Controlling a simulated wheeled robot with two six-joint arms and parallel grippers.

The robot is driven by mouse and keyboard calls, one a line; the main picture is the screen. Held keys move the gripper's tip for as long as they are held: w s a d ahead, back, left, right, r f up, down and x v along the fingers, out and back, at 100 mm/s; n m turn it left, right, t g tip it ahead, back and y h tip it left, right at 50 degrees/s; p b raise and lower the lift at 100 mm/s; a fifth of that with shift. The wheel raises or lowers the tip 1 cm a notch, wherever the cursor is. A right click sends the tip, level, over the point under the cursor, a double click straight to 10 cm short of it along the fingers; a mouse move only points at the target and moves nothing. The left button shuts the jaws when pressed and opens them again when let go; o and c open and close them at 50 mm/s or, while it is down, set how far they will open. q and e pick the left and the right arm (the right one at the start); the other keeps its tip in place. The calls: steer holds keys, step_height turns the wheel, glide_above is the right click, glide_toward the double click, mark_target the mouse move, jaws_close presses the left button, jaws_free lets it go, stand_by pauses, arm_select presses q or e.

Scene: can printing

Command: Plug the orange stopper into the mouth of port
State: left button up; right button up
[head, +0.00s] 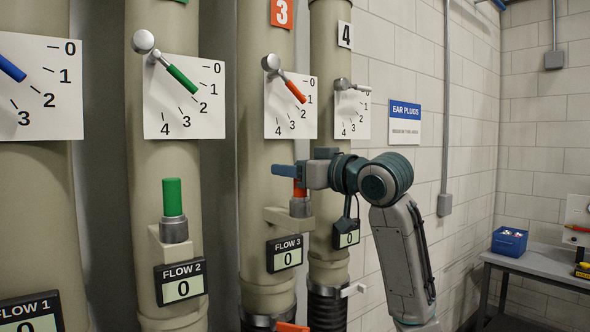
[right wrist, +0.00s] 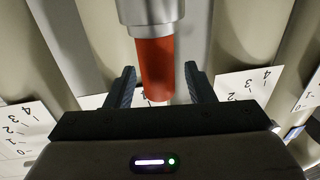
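The orange stopper (head: 300,190) stands upright at the grey port (head: 300,208) on the flow 3 pipe. In the right wrist view the orange stopper (right wrist: 156,68) sticks out of the port's metal collar (right wrist: 150,12), in line with it. How deep it sits is hidden. My right gripper (head: 298,171) is at the stopper's upper end. In the right wrist view its two fingers (right wrist: 160,84) are apart, one on each side of the stopper, with a visible gap at the right finger. My left gripper is not in view.
A green stopper (head: 173,197) stands in the flow 2 port (head: 174,230). Valve levers and number plates stand above the ports. An orange piece (head: 291,327) shows at the bottom edge. A grey table (head: 540,262) with a blue bin (head: 509,241) stands at the right.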

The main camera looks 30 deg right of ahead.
steer(key=shift+s, duration=0.15)
steer(key=shift+s+d+f+b, duration=0.1)
steer(key=shift+s+f+b, duration=0.05)
steer(key=shift+s+b, duration=0.15)
steer(key=b+v, duration=0.5)
steer(key=v, duration=0.5)
